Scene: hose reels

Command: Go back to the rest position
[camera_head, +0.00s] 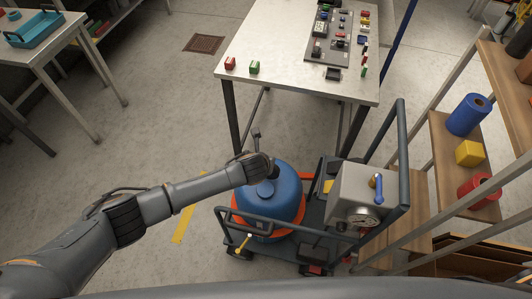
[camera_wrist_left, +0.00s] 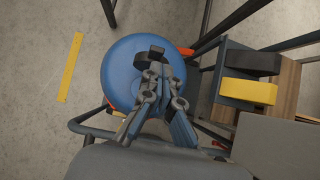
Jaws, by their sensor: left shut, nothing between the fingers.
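My left arm reaches in from the left in the head view, and its wrist end is above a blue round tank (camera_head: 285,198) on a cart. My left gripper (camera_wrist_left: 156,62) shows in the wrist view, its fingers drawn together with nothing between them. It overlaps the top of the blue tank (camera_wrist_left: 118,62) in that view; I cannot tell whether it touches. In the head view the fingers are mostly hidden by the wrist. My right gripper is in neither view.
The dark-framed cart (camera_head: 318,215) also carries a grey box with a gauge and blue lever (camera_head: 377,187). A metal table (camera_head: 270,40) with small parts stands behind. A wooden shelf (camera_head: 450,160) is at right, another table (camera_head: 45,50) at left. Open floor (camera_head: 160,120) lies left.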

